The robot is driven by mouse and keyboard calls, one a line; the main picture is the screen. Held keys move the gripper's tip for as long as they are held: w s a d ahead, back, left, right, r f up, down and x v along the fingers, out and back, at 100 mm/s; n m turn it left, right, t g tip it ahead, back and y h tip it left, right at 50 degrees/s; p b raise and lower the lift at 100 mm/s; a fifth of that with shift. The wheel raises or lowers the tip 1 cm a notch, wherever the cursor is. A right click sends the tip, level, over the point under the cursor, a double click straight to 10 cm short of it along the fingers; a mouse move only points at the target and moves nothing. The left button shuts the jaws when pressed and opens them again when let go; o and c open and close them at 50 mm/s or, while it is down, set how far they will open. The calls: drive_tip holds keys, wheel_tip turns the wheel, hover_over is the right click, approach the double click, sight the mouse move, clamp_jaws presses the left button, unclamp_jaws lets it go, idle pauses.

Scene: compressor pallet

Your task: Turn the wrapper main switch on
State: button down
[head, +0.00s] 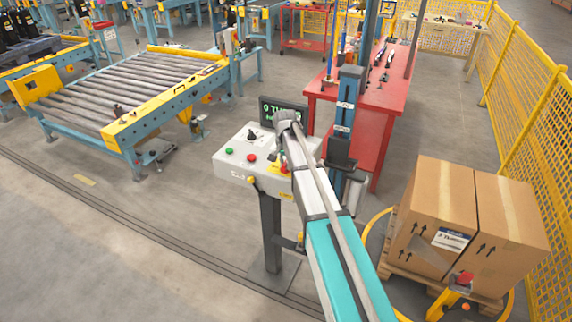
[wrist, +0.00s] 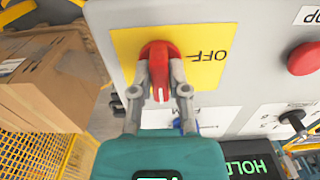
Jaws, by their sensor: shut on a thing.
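The main switch (wrist: 157,52) is a red rotary knob on a yellow plate (wrist: 205,70) marked OFF, which reads upside down in the wrist view. My gripper (wrist: 161,82) is shut on the knob, with one finger on each side of its handle. The handle lies up and down in the wrist view. In the head view, the grey control box (head: 236,160) stands on a post, and my arm covers most of the switch at its right end.
The box also carries a red button (wrist: 304,58), a black selector (wrist: 291,118) and a lit display (head: 276,109). Cardboard boxes (head: 440,215) on a wrapper pallet stand to the right, before a yellow mesh fence (head: 520,130). A roller conveyor (head: 125,90) lies left.

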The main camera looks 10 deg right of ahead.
drive_tip(key=shift+s, duration=0.1)
drive_tip(key=c, duration=0.6)
unclamp_jaws()
drive_tip(key=shift+n, duration=0.4)
